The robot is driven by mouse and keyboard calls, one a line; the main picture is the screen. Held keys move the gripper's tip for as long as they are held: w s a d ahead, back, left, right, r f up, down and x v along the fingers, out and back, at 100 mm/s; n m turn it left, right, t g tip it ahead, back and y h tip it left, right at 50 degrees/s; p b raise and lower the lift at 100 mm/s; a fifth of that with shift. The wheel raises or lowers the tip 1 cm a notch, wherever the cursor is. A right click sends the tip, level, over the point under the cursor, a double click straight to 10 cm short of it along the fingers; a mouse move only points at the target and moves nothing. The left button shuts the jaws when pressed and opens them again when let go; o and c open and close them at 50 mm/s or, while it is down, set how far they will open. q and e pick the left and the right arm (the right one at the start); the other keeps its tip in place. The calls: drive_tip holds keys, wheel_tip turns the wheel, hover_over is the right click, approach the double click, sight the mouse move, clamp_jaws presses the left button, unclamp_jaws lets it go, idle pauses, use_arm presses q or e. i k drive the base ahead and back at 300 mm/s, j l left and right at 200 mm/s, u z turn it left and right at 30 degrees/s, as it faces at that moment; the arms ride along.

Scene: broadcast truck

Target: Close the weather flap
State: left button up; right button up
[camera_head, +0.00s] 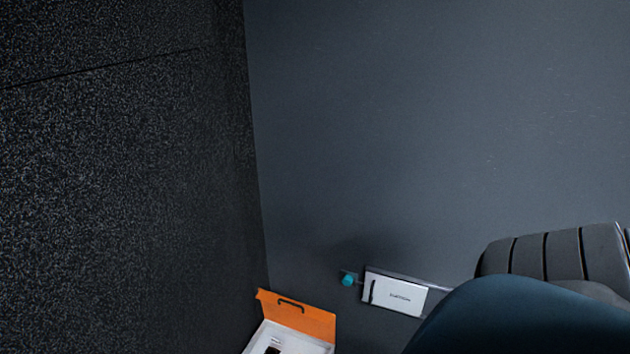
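Neither of my grippers is in view. A white rectangular panel (395,294) with a dark handle slot on its left side and small dark lettering sits low on the grey surface, right of centre. To its left is an open white box with an orange lid (299,315); the lid stands raised and has a dark handle. The box's lower part is cut off by the bottom edge. I cannot tell for certain which of these is the weather flap.
A small teal knob (348,280) is left of the white panel. A dark ribbed seat-like shape (556,258) and a large dark teal rounded shape (520,320) fill the lower right. A speckled black surface (120,180) covers the left. The grey surface (430,120) above is bare.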

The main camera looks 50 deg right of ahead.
sight(312, 322)
drive_tip(key=z, duration=1.45)
drive_tip(key=i+j+z, duration=0.2)
drive_tip(key=j, duration=0.15)
drive_tip(key=i+j+z, duration=0.2)
drive_tip(key=j, duration=0.15)
drive_tip(key=k+z, duration=0.1)
drive_tip(key=z, duration=1.2)
